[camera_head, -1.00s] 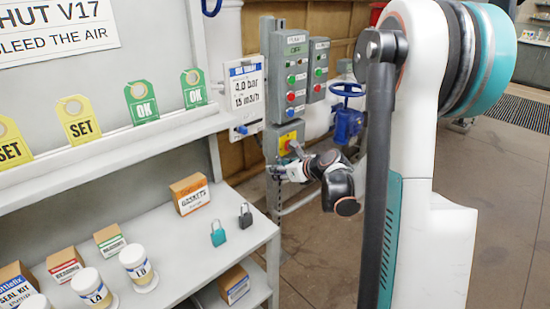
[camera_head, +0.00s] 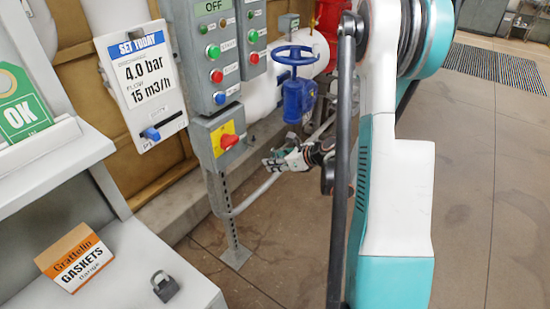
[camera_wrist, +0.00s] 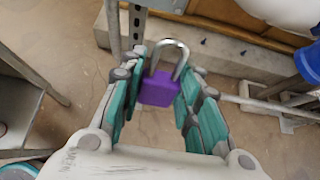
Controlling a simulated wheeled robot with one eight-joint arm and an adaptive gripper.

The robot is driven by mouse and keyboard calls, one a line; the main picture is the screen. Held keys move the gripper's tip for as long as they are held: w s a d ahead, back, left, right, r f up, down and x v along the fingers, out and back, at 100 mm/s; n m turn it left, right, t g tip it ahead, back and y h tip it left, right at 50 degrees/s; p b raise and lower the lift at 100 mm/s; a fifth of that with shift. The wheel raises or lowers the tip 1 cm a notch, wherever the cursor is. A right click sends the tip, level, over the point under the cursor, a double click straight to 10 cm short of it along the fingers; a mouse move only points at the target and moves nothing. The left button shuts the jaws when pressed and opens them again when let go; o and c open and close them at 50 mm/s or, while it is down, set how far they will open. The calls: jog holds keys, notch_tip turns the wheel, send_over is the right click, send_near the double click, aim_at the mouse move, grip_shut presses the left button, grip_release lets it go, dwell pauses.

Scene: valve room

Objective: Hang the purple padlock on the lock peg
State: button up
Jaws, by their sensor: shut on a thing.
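The purple padlock (camera_wrist: 158,90) is between the teal fingers of my gripper (camera_wrist: 158,98) in the wrist view, with its silver shackle pointing up and away from me. My gripper (camera_head: 270,162) is shut on it. In the head view the gripper is low, right of the control panel's post and below the blue valve; the padlock cannot be made out there. A small blue part (camera_head: 151,133) sticks out at the bottom of the white "SET TODAY" board (camera_head: 146,85); I cannot tell for sure whether it is the lock peg.
A red knob on a yellow plate (camera_head: 226,139) is on the grey control panel (camera_head: 204,50). A blue valve (camera_head: 297,95) stands behind my gripper. A dark padlock (camera_head: 165,287) and a gaskets box (camera_head: 75,258) are on the shelf. Floor at right is clear.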

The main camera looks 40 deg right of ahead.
jog(key=shift+w+a+f, duration=0.1)
jog(key=shift+w+a, duration=0.25)
jog(key=shift+w, duration=0.45)
jog(key=shift+w+a+f, duration=0.1)
jog(key=shift+w+a, duration=0.2)
jog(key=shift+w, duration=0.55)
jog(key=shift+w+a, duration=0.35)
jog(key=shift+w, duration=0.45)
jog(key=shift+w+a, duration=0.2)
jog(key=shift+w, duration=0.4)
jog(key=shift+w+a, duration=0.15)
jog(key=shift+w, duration=0.15)
jog(key=shift+w+a+f, duration=0.1)
jog(key=shift+w+a, duration=0.1)
jog(key=shift+w, duration=0.4)
jog(key=shift+w+a, duration=0.1)
jog(key=shift+w, duration=0.2)
jog(key=shift+w+a+f, duration=0.2)
jog(key=shift+w+f, duration=0.3)
jog(key=shift+f, duration=0.15)
dwell(0.8)
